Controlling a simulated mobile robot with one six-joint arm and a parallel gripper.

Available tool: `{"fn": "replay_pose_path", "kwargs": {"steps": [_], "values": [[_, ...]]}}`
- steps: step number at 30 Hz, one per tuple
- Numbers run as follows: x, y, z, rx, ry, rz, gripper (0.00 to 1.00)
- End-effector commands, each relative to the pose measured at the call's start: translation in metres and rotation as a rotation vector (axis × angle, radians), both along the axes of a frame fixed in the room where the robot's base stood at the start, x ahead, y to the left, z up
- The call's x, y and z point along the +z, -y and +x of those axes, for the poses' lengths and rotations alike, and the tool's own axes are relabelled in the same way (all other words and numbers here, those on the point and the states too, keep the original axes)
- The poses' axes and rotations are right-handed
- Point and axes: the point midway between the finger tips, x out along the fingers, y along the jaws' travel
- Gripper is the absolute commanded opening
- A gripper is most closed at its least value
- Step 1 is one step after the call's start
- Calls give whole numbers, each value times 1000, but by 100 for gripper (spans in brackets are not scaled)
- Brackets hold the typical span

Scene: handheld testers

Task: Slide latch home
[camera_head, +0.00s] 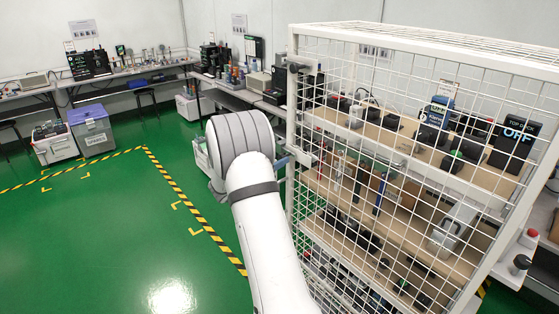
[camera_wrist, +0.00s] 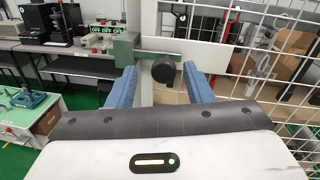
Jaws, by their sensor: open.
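The latch shows in the wrist view as a round dark knob (camera_wrist: 164,69) in front of a grey metal bar and block (camera_wrist: 128,48) at the white cage post. My gripper (camera_wrist: 159,70) is open, with one blue finger on each side of the knob. There are gaps between the fingers and the knob, and I cannot tell whether the fingertips reach its depth. In the head view my gripper (camera_head: 287,160) is beside the post of the white mesh cage (camera_head: 292,115), mostly hidden by my wrist.
A dark fitting (camera_head: 296,67) sits higher on the cage post. Benches with equipment (camera_head: 130,72) line the back walls. A purple-lidded bin (camera_head: 93,130) stands at left. The green floor at left is clear.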

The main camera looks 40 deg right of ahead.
Motion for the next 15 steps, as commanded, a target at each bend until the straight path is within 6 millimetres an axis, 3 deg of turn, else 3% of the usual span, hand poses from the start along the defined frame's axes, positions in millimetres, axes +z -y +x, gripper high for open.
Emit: {"fn": "replay_pose_path", "kwargs": {"steps": [6,15], "values": [[-2,-38,-7,3,1,0,46],[0,-55,-11,0,0,0,46]]}}
